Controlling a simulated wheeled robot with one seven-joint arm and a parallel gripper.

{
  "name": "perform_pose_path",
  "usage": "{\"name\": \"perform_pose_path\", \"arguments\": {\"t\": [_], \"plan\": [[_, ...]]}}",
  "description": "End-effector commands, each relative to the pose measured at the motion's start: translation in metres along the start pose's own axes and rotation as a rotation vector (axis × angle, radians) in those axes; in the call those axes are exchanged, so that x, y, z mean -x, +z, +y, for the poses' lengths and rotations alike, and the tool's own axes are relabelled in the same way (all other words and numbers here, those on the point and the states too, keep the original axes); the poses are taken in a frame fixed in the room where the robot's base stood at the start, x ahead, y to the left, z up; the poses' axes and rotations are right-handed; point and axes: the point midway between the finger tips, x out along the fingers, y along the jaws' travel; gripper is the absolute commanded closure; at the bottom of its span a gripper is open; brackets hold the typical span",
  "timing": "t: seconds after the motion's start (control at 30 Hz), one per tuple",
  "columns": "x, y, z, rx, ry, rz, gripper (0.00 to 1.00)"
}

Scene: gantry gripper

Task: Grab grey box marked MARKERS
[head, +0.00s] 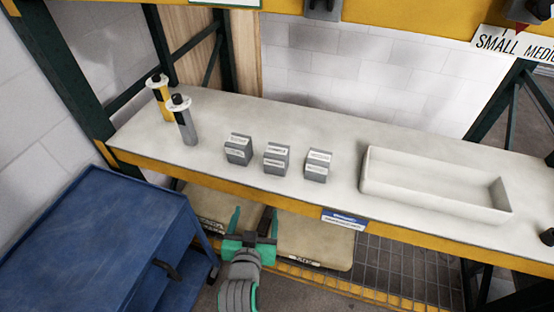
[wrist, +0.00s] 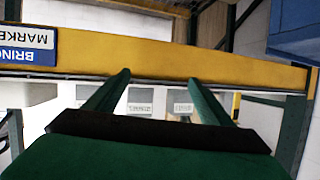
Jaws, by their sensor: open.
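Three small grey boxes with white labels stand in a row on the pale shelf (head: 215,110): a left one (head: 238,158), a middle one (head: 276,170) and a right one (head: 317,175). Their labels are too small to read in the head view, so I cannot tell which is marked MARKERS. Two labelled grey boxes also show between and near my fingers in the wrist view, a left one (wrist: 140,94) and a right one (wrist: 183,97). My gripper (head: 252,214) is open and empty, in front of the shelf's yellow front edge, apart from the boxes.
A long pale tray (head: 430,197) stands right of the boxes. Two bottle-like things, one grey (head: 187,127) and one yellow (head: 162,101), stand at the left. A blue cabinet (head: 100,235) is at lower left. A blue-white sign (wrist: 28,46) reads "BRING MARKE", cut off.

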Motion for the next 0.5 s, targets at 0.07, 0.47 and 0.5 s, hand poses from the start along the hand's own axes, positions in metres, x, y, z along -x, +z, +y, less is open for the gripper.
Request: {"name": "perform_pose_path", "arguments": {"t": [0.07, 0.47, 0.5], "plan": [[-0.011, -0.027, 0.000, 0.002, 0.023, 0.007, 0.25], [-0.031, -0.120, 0.012, -0.003, 0.156, -0.009, 0.25], [-0.031, -0.125, 0.013, -0.004, 0.166, -0.011, 0.25]]}}
